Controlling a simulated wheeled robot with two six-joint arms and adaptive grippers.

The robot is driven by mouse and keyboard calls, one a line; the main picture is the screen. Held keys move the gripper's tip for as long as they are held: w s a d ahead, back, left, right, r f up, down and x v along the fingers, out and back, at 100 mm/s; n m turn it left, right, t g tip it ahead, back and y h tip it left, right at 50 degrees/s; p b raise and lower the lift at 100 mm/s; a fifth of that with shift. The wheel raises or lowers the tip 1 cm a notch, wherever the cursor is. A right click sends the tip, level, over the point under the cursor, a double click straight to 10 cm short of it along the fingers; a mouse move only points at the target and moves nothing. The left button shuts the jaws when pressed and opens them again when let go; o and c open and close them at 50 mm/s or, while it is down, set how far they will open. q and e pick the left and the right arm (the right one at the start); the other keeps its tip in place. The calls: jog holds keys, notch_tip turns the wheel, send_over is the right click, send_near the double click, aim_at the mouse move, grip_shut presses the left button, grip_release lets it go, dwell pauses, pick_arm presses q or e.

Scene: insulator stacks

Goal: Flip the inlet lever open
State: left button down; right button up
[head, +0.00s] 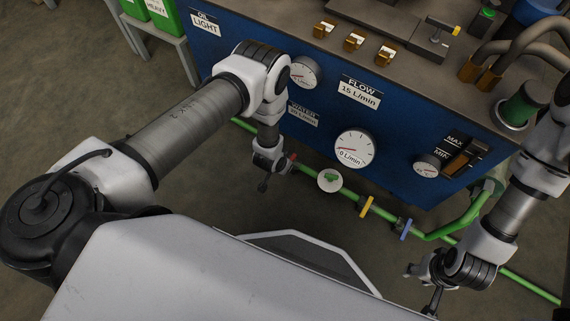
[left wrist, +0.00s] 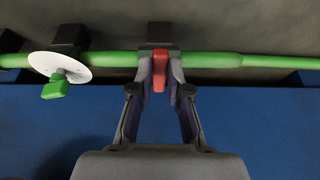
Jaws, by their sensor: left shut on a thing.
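The red lever (left wrist: 160,74) sits on a dark valve block on the green pipe (left wrist: 208,59). In the left wrist view it stands between the fingertips of my left gripper (left wrist: 160,84), which is shut on it. The lever points across the pipe toward the blue panel. In the head view only a bit of red (head: 293,157) shows beside my left gripper (head: 274,172). My right gripper (head: 422,287) is at the lower right of the head view, with its fingers apart and nothing visible between them.
A white disc with a green knob (head: 329,180), a yellow lever (head: 366,207) and a blue lever (head: 407,229) follow along the pipe to the right. The blue panel (head: 310,140) carries several gauges, with a FLOW gauge (head: 354,149) reading near 0.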

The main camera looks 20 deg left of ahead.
pick_arm(q)
jog(key=shift+d+n, duration=0.15)
jog(key=shift+n, duration=0.15)
jog(key=c, duration=1.1)
grip_release()
jog(key=v, duration=1.2)
jog(key=shift+d, duration=0.2)
